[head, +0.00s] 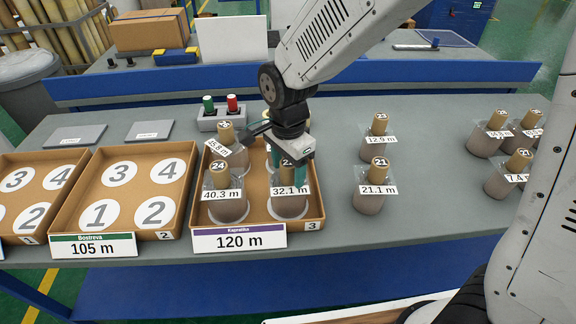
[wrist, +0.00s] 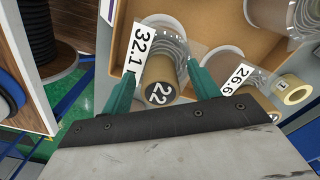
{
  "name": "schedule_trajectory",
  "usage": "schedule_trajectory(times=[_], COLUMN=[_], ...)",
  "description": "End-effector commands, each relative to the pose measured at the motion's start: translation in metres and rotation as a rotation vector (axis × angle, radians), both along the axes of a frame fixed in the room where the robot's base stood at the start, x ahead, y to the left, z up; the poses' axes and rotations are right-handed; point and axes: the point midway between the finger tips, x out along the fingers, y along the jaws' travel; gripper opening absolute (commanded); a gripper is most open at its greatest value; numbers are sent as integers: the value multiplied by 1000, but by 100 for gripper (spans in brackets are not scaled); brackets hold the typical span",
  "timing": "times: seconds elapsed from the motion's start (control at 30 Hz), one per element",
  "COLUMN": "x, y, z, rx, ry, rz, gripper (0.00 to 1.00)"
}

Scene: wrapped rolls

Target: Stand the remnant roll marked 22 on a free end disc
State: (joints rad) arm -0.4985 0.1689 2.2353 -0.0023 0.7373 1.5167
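The roll marked 22 (head: 289,203) stands upright in the front right of the cardboard tray with the 120 m sign (head: 320,212). Its tag reads 32.1 m. In the wrist view its 22 end (wrist: 158,93) faces me. My gripper (head: 287,172) is above that tray, its teal fingers on either side of the roll's tan core. In the wrist view the gripper (wrist: 161,68) is open, with a slight gap beside the core. White numbered discs 1 (head: 99,214) and 2 (head: 155,211) lie bare in the 105 m tray (head: 124,151).
Roll 21 (head: 370,203), a 12.9 m roll (head: 379,126) and several others stand on the grey table to the right. A grey holder (head: 220,118) carries green and red knobs behind.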

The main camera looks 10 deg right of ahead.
Motion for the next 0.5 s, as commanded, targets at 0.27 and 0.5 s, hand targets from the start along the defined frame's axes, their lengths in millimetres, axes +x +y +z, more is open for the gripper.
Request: schedule_trajectory(times=[0.27, 0.5], x=[0, 0], y=[0, 0], z=[12, 54], rx=[1, 2], ry=[-2, -3], rz=[0, 0], gripper=[61, 61])
